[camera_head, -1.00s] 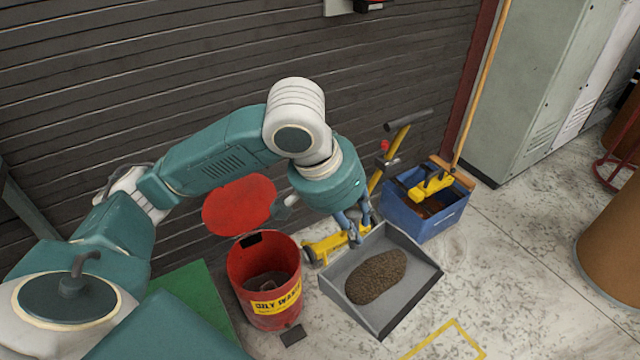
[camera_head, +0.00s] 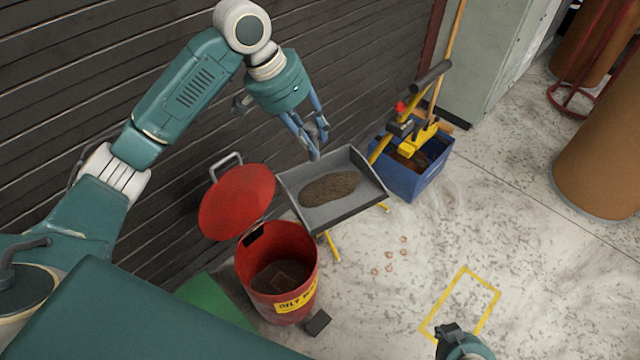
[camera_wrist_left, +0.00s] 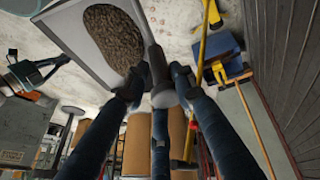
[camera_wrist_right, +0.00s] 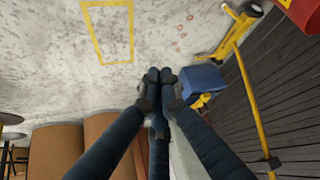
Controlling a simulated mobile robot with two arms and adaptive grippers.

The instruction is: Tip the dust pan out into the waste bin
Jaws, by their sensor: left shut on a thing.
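The grey dust pan (camera_head: 352,212) carries a brown heap of dust (camera_head: 330,188) and looks roughly level. My left gripper (camera_head: 314,142) is shut on the pan's handle (camera_wrist_left: 160,80) at the wall side, and the heap also shows in the left wrist view (camera_wrist_left: 115,35). The red waste bin (camera_head: 270,300) stands on the floor, left of and below the pan in the head view. Its round lid (camera_head: 238,202) is tipped up and the mouth is open. The pan's left corner is near the bin's rim, with the heap outside the mouth. My right gripper (camera_head: 448,332) is empty, fingertips together (camera_wrist_right: 160,77).
A blue mop bucket (camera_head: 418,180) with yellow parts stands right of the pan. Small reddish bits (camera_head: 390,255) lie on the floor. A dark ribbed wall (camera_head: 100,60) runs behind.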

